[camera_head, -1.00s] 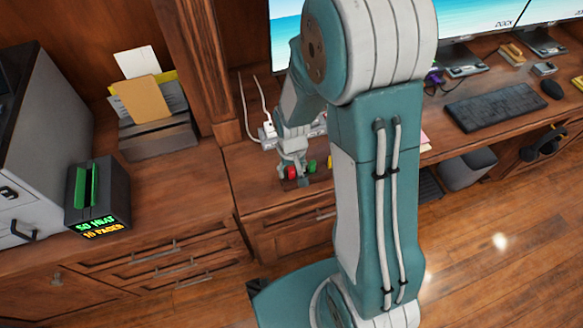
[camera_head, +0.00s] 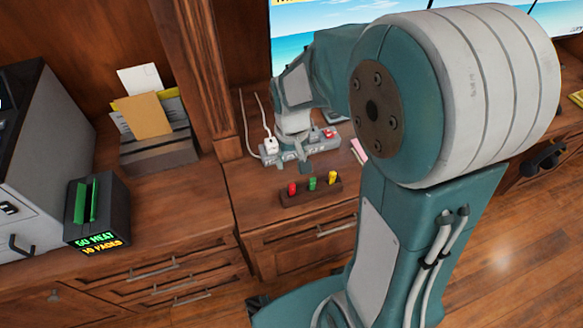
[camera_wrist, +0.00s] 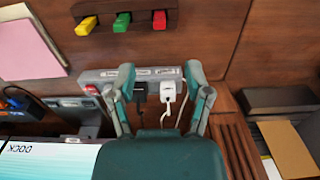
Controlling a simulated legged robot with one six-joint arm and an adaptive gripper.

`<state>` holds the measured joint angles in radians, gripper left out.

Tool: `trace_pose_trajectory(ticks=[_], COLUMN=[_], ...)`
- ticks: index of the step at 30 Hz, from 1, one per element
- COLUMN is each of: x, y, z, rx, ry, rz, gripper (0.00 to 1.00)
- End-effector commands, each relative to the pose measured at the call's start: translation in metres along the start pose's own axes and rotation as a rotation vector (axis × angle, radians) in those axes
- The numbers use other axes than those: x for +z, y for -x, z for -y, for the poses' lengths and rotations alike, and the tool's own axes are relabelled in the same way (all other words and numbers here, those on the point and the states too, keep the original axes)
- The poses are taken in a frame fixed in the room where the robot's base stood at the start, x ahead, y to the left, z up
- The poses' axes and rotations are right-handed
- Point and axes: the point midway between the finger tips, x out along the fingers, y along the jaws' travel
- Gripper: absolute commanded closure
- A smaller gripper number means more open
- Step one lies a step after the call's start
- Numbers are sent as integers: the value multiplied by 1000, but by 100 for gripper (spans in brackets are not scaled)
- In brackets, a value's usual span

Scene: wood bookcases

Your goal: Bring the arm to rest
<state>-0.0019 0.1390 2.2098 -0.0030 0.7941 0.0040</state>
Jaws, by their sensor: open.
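My arm is bent, with its large elbow joint filling the right of the head view. My gripper (camera_head: 297,160) hangs low over the desk, in front of the grey power strip (camera_head: 325,143). Whether the fingers touch the strip I cannot tell.
A wooden holder (camera_head: 318,194) with red, green and yellow pieces sits on the desk near my gripper. A monitor (camera_head: 300,15) stands behind my arm. A letter holder (camera_head: 158,150) and a dark box with green lettering (camera_head: 98,215) stand left.

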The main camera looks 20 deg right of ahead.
Motion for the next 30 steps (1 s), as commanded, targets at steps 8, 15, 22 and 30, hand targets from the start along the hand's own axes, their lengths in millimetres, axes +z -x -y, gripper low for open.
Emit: trace_pose_trajectory(ticks=[8, 15, 22, 30], x=[0, 0, 3, 35], y=[3, 3, 10, 73], z=[0, 0, 0, 0], rx=[0, 0, 0, -1], ry=[0, 0, 0, 0], rz=[0, 1, -15, -160], gripper=[36, 36, 36, 36])
